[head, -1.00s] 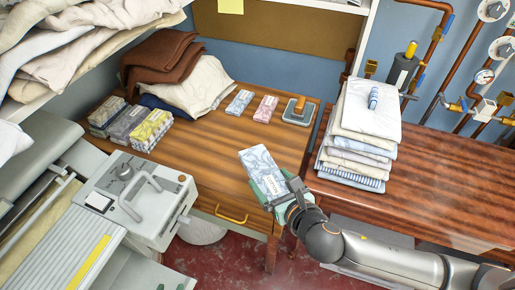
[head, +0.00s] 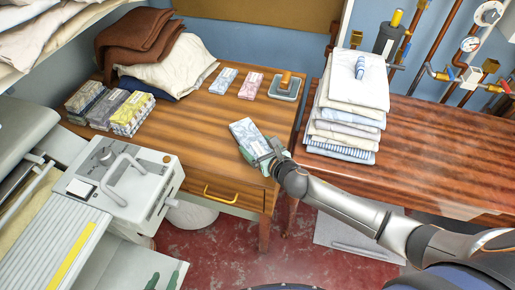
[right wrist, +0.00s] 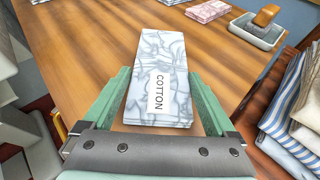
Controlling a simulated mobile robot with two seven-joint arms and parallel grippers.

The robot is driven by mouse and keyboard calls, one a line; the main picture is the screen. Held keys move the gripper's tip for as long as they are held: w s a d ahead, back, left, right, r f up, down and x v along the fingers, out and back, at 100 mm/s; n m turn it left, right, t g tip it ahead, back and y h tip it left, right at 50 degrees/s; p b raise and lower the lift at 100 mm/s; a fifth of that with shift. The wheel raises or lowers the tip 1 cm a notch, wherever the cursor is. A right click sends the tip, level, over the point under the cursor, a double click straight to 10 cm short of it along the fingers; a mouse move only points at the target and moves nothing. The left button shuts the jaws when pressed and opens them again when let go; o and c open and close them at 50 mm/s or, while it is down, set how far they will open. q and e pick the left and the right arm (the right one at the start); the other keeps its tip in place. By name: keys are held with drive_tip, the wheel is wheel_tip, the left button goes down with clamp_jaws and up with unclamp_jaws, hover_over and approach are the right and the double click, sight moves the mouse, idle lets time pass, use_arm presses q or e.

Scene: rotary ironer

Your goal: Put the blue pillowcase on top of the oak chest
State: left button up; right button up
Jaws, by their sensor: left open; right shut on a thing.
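The blue pillowcase (head: 247,134) is a folded, grey-blue marbled packet. My right gripper (head: 266,153) is shut on its near end and holds it over the front right part of the oak chest (head: 205,118), a striped wooden top above a drawer with a yellow handle. In the right wrist view the pillowcase (right wrist: 160,75) lies between the green fingers with a "COTTON" label facing up. I cannot tell whether it touches the wood. My left gripper (head: 163,279) shows only its green fingertips, apart and empty, at the bottom left edge.
A blue packet (head: 223,80), a pink packet (head: 250,86) and a grey tray (head: 285,88) lie behind on the chest. Several packets (head: 109,107) and folded cloths (head: 168,68) fill its left. A linen stack (head: 345,118) stands on the redder bench (head: 437,150) at right. The ironer (head: 120,185) is at left.

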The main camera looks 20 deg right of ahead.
drive_tip(key=shift+f, duration=0.25)
drive_tip(key=shift+f, duration=0.15)
drive_tip(key=o, duration=1)
